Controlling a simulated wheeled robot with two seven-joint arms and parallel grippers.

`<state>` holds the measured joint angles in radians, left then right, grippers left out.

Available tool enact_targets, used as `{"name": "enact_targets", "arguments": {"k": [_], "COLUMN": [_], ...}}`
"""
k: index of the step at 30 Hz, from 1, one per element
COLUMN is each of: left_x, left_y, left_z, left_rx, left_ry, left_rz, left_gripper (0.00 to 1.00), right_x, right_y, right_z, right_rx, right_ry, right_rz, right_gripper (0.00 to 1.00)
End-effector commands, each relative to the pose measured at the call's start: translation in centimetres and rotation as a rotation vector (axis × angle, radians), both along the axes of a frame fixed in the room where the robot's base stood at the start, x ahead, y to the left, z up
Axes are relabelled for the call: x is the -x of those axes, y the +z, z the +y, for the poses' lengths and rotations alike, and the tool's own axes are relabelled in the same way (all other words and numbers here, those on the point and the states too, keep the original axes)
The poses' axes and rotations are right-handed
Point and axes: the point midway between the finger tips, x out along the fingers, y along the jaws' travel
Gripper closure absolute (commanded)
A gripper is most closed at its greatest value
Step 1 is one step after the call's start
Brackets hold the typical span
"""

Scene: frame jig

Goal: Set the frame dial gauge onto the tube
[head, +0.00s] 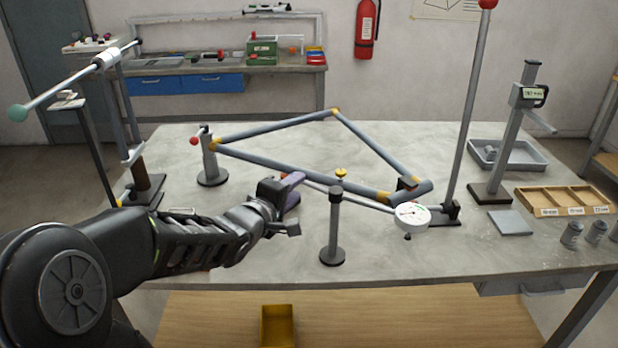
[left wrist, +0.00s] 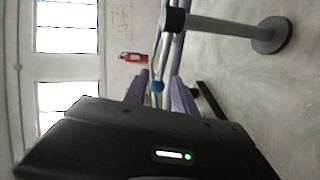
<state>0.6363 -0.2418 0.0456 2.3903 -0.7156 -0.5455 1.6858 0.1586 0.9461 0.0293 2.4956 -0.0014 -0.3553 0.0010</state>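The frame dial gauge shows a round white dial (head: 411,215) at its right end. A thin pale bar (head: 365,201) runs left from it, past the black-capped post (head: 334,228), towards my left gripper. The bicycle frame has grey tubes (head: 270,157) with yellow joints and stands on the jig. My left gripper (head: 292,182) is at the bar's left end, left of the post. In the left wrist view its purple fingers (left wrist: 160,92) are apart, with a blue round tip (left wrist: 157,87) showing between them, touching neither clearly. My right gripper is not seen.
The post also shows in the left wrist view (left wrist: 225,27). A tall rod with a red ball (head: 470,105) stands right of the frame. A height gauge (head: 511,140), a grey tray (head: 535,160) and a wooden box (head: 530,207) are at the right.

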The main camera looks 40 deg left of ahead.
Motion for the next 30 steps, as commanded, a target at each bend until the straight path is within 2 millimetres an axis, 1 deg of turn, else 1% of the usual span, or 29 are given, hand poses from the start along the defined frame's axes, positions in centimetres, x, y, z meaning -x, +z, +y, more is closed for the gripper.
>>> {"name": "enact_targets", "arguments": {"k": [5, 15, 18, 21, 28, 29, 30], "left_x": [-1.2, -6.0, -6.9, -7.4, -7.5, -7.5, -7.5], "left_y": [-0.3, -1.4, -1.6, -1.7, -1.7, -1.7, -1.7], "left_z": [0.2, 1.1, 1.3, 1.4, 1.4, 1.4, 1.4], "left_rx": [0.001, 0.001, 0.0, 0.0, -0.001, -0.001, -0.001], "left_ry": [-0.001, -0.001, 0.0, 0.0, 0.0, 0.0, 0.0], "left_rz": [0.002, 0.001, 0.001, 0.001, 0.0, 0.0, 0.0], "left_gripper": [0.67, 0.67, 0.67, 0.67, 0.67, 0.68, 0.72], "right_x": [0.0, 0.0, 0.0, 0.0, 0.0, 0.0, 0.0], "right_y": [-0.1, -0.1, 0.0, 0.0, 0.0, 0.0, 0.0], "right_z": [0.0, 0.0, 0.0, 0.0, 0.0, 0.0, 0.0], "right_rx": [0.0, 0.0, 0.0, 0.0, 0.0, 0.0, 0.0], "right_ry": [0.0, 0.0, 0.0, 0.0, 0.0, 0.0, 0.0], "right_rz": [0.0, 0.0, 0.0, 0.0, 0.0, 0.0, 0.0], "right_gripper": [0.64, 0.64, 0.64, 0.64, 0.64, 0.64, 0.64]}}
